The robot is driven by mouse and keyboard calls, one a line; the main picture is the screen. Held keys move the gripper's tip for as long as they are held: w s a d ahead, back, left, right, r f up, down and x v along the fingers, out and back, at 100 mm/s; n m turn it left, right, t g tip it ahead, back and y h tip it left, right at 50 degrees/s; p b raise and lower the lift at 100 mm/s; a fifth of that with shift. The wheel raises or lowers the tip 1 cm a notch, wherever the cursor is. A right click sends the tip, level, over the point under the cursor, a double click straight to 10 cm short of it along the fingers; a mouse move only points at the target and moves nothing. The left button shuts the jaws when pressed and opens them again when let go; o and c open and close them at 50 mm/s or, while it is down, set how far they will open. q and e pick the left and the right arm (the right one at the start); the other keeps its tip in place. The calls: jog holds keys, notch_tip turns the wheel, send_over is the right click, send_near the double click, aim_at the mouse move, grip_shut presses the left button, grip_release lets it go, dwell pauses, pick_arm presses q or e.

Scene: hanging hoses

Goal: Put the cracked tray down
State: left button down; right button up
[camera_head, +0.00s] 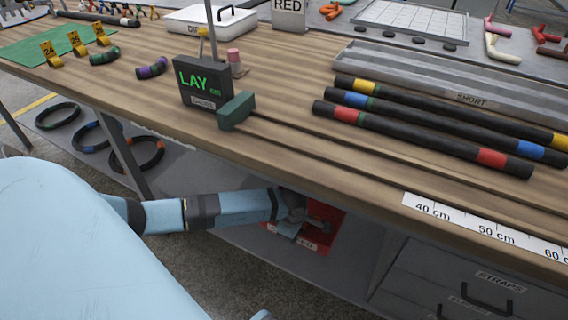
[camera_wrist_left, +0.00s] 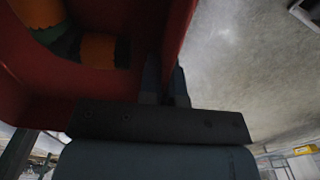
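The red tray (camera_head: 327,237) is at the lower level under the bench's front edge. Its white label is partly covered, with only its last letters showing. My left gripper (camera_head: 300,213) is at the tray's near side, with its fingers partly hidden in the head view. In the left wrist view the gripper (camera_wrist_left: 166,88) has its dark fingers on either side of the red tray wall (camera_wrist_left: 178,35), closed on it. Orange and dark green pieces (camera_wrist_left: 98,50) lie inside the tray. The tray's underside is hidden, so I cannot tell whether it touches the shelf. My right gripper is not in view.
The wooden bench top (camera_head: 300,150) overhangs the tray. Coiled hoses (camera_head: 100,135) lie on the lower shelf to the left. Drawers (camera_head: 470,285) stand to the right. Banded hoses (camera_head: 420,140) and a black LAY box (camera_head: 200,82) are on the bench top.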

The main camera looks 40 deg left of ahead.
pick_arm(q)
notch_tip(320, 180, down, 11)
jog(key=b, duration=0.4)
jog(key=shift+r, duration=0.15)
jog(key=shift+f, duration=0.45)
notch_tip(320, 180, down, 4)
jog(key=shift+r+b, duration=0.25)
jog(key=shift+b, duration=0.85)
jog(key=shift+w+f, duration=0.1)
jog(key=shift+f, duration=0.25)
jog(key=shift+r, duration=0.1)
jog(key=c, duration=1.3)
grip_release()
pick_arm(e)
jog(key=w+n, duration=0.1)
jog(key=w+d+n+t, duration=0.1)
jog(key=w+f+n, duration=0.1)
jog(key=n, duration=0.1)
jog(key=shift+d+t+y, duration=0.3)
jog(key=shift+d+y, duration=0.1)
